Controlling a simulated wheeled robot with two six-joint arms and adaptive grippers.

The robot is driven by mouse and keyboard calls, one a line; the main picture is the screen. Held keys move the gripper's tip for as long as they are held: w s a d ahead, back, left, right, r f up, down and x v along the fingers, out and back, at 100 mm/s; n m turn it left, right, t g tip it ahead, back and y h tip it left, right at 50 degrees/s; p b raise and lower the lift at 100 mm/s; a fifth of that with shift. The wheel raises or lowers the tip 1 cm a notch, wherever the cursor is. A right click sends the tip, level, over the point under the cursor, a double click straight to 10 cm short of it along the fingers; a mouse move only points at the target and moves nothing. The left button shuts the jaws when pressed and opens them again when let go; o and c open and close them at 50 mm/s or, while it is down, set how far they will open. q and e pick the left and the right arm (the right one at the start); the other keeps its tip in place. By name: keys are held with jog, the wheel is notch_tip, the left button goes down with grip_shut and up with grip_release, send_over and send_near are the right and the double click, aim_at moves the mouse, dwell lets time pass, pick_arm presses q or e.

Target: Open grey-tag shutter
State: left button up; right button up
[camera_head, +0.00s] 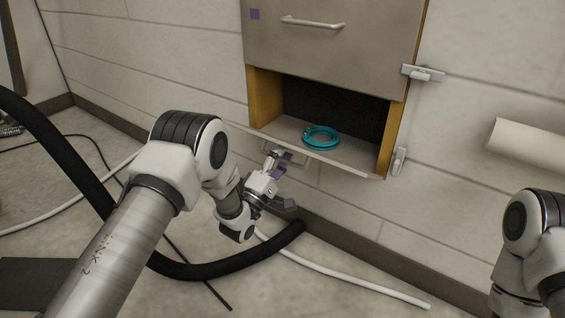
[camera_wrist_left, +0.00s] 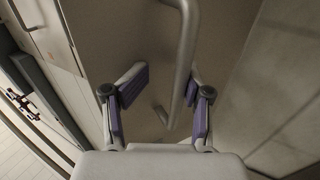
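A grey shutter panel (camera_head: 335,35) with a bar handle (camera_head: 312,22) and a small purple tag (camera_head: 254,14) covers the upper part of the wall cabinet. Below it the compartment is open at the front, with a flat grey panel (camera_head: 352,163) along its lower edge. I see no grey tag. My left gripper (camera_head: 277,160) is just under this panel, near a handle partly hidden by the gripper. In the left wrist view my left gripper (camera_wrist_left: 160,105) is open, with a grey bar handle (camera_wrist_left: 187,50) between its purple-padded fingers, closer to the right one. My right gripper is out of view.
A teal ring-shaped coil (camera_head: 321,137) lies in the open compartment. Latches (camera_head: 423,73) sit on the wall right of the cabinet. A pale pipe (camera_head: 525,138) sticks out at the right. A thick black hose (camera_head: 215,268) and a white cable (camera_head: 350,283) cross the floor.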

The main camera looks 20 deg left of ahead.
pick_arm(q)
jog(key=w+f+b+v, duration=0.1)
jog(key=f+v, duration=0.1)
jog(key=v, duration=0.6)
jog(key=shift+s, duration=0.3)
dwell(0.3)
jog(key=shift+f+b, duration=0.15)
jog(key=shift+b, duration=0.15)
